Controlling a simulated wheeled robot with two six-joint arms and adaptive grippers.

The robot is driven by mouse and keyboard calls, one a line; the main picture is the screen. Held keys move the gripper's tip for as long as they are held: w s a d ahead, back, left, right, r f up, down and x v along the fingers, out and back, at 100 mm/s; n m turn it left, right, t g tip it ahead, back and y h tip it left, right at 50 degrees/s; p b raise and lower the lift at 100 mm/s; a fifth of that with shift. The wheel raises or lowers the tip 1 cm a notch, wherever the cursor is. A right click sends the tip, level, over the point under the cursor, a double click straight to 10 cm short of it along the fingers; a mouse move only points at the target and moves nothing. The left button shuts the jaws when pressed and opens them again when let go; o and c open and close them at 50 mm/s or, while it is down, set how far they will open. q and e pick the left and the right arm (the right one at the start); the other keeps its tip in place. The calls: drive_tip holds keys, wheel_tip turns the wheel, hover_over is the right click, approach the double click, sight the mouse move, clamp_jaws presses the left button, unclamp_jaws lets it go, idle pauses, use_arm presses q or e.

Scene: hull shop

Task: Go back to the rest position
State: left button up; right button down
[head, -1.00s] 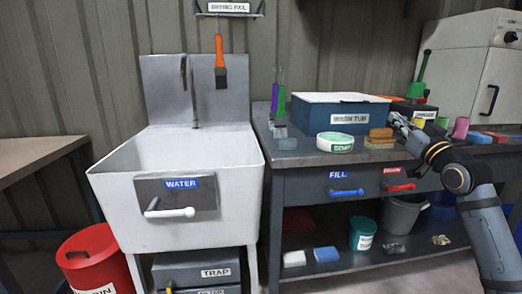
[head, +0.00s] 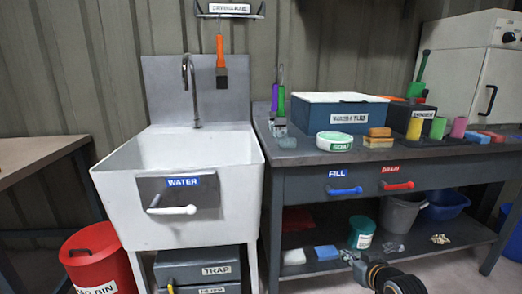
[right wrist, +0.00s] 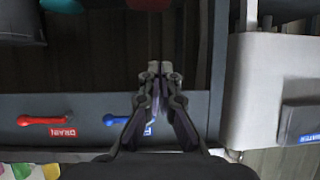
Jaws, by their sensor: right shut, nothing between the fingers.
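My right gripper (head: 352,260) shows low in the head view, in front of the bench's lower shelf, with my right arm coming up from the bottom edge. In the right wrist view, my right gripper (right wrist: 160,72) has its fingertips together and nothing between them. It is apart from the blue FILL handle (head: 345,191) and the red DRAIN handle (head: 398,186) on the bench front. My left gripper is in neither view.
A sink (head: 118,180) with a WATER handle (head: 171,210) stands left of the bench. The bench (head: 300,152) holds a wash tub (head: 345,112), a soap dish (head: 334,142), sponges and brushes. A red bin (head: 95,258) stands at lower left. The lower shelf (head: 455,246) holds buckets.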

drive_tip(key=s+a+f+g, duration=0.2)
drive_tip(key=s+f+g, duration=0.1)
drive_tip(key=s+f, duration=0.65)
drive_tip(key=s+a+f+m+g+h, duration=0.1)
drive_tip(key=s+f+g, duration=0.35)
drive_tip(key=s, duration=0.75)
drive_tip(key=s+a+f+g, duration=0.2)
drive_tip(key=s+f, duration=0.7)
drive_tip(key=s, duration=0.2)
use_arm(q)
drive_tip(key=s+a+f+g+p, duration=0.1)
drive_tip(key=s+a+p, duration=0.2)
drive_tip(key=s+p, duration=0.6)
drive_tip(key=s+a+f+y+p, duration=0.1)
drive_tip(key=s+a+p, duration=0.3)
drive_tip(key=p, duration=1.7)
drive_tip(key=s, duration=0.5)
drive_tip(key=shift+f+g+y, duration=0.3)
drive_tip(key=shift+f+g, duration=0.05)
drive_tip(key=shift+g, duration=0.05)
use_arm(e)
drive_tip(key=s+d+f+g+h, duration=0.1)
drive_tip(key=s+d, duration=0.2)
drive_tip(key=s, duration=0.6)
drive_tip(key=s+d+f+h, duration=0.1)
drive_tip(key=s+d, duration=0.3)
drive_tip(key=s, duration=0.5)
drive_tip(key=shift+f+m+g, duration=0.15)
drive_tip(key=shift+m+g, duration=0.15)
drive_tip(key=shift+g, duration=0.05)
